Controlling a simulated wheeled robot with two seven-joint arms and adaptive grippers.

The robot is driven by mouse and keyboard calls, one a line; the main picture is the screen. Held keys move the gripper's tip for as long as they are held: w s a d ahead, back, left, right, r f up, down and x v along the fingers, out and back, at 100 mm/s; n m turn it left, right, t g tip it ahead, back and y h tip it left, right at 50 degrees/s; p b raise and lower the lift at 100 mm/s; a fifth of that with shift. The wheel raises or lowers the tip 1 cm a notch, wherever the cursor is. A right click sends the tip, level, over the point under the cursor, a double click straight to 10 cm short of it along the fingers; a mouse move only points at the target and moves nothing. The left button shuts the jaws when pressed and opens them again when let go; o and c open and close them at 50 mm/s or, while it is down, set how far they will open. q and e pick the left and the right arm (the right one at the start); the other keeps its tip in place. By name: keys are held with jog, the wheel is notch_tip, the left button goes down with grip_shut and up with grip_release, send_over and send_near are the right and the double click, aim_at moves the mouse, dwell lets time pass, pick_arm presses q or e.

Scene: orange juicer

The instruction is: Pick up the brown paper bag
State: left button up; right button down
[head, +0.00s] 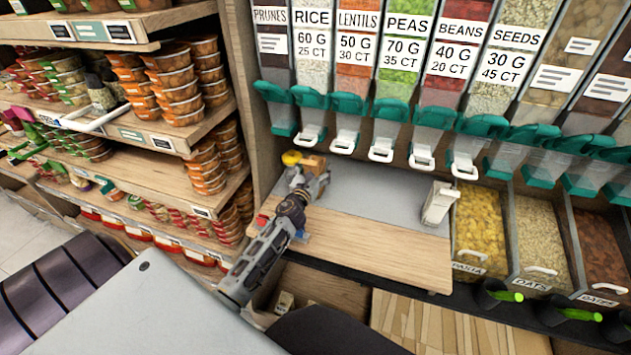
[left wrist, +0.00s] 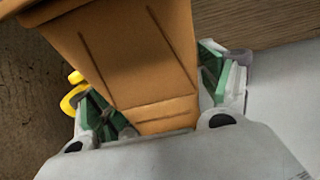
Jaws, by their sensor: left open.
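The brown paper bag (head: 313,163) stands at the back left of the counter by the wooden side panel, mostly hidden behind my left gripper (head: 308,178) in the head view. In the left wrist view the bag (left wrist: 135,50) fills the middle, with folded creases on its side. My left gripper (left wrist: 160,95) is open, with one green-padded finger on each side of the bag. The right finger is close to the bag's side; I cannot tell whether either finger touches it. My right gripper is in neither view.
A white object (head: 438,203) stands at the counter's right. Dispensers with teal spouts (head: 390,110) hang above the grey and wooden counter (head: 375,235). Shelves of orange tubs (head: 180,90) stand at left. Open grain bins (head: 540,235) are at right. The counter's middle is clear.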

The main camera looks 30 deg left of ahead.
pick_arm(q)
jog(key=c, duration=1.6)
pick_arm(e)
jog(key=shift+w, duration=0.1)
pick_arm(q)
jog(key=shift+o, duration=0.2)
jog(key=shift+r, duration=0.15)
